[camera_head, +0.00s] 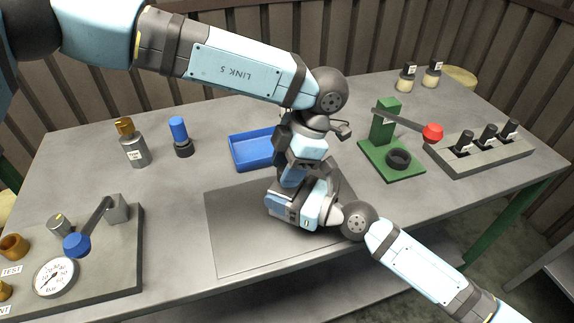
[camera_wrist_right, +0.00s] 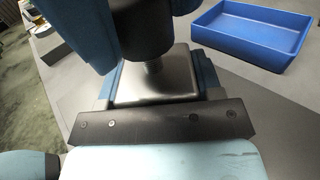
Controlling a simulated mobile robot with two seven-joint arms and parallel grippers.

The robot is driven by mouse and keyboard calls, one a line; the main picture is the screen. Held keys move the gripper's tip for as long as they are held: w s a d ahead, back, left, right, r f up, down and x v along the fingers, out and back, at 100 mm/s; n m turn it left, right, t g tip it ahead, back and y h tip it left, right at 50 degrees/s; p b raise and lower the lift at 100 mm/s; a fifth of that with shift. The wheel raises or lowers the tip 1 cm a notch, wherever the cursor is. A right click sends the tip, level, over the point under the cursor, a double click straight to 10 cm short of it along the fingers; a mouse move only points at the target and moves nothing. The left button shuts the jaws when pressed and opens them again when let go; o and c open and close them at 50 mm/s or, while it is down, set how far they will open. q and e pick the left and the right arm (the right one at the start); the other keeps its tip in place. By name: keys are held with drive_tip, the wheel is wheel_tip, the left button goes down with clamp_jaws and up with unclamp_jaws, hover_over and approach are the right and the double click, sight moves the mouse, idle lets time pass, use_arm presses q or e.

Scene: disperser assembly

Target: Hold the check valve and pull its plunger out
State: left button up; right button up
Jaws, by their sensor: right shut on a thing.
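In the right wrist view, a dark rounded body (camera_wrist_right: 142,38), which looks like the check valve, sits between the dark blue fingers of my right gripper (camera_wrist_right: 138,20). A thin stem (camera_wrist_right: 152,70) runs from it toward the shiny metal palm. My right gripper also shows in the head view (camera_head: 288,190), shut on the valve above the grey mat. My left gripper (camera_head: 291,172) points down from above, right over the right gripper. The left fingertips and the valve are hidden behind the arms in the head view, so I cannot tell whether the left gripper touches the valve.
A blue tray (camera_head: 242,168) lies just behind the grippers. The mat (camera_head: 232,245) is bare at left. A silver bottle (camera_head: 135,153) and blue-topped part (camera_head: 181,140) stand left. The gauge station (camera_head: 125,275) is front left; the green press (camera_head: 408,172) and vial rack (camera_head: 497,154) are right.

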sight(280, 170)
use_arm(q)
clamp_jaws()
drive_tip(key=shift+r, duration=1.55)
drive_tip(key=shift+o, duration=1.7)
unclamp_jaws()
drive_tip(key=v, duration=1.2)
use_arm(e)
drive_tip(key=o, duration=1.3)
